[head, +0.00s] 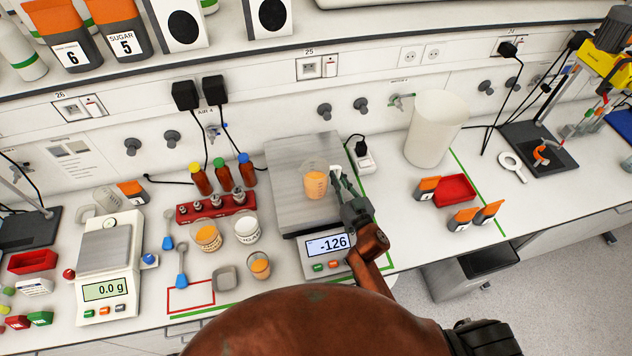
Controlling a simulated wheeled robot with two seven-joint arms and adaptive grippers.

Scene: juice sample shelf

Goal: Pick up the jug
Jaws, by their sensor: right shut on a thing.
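The jug (315,185) is a clear vessel with orange juice in it. It is over the grey plate of the large scale (286,205), in the middle of the head view. My right gripper (338,178) comes from the lower right and is shut on the jug's right side, where the handle is. The fingers partly hide that side. The jug looks upright. The scale's display (328,245) reads -126. From this steep angle I cannot see the gap under the jug. My left gripper is not in view.
Left of the scale stand a red rack (216,207) with brown bottles behind it, cups (208,236) and a small balance (104,262) reading 0.0 g. A white bin (436,128) and a red tray (455,190) stand to the right. The bench between scale and bin is mostly clear.

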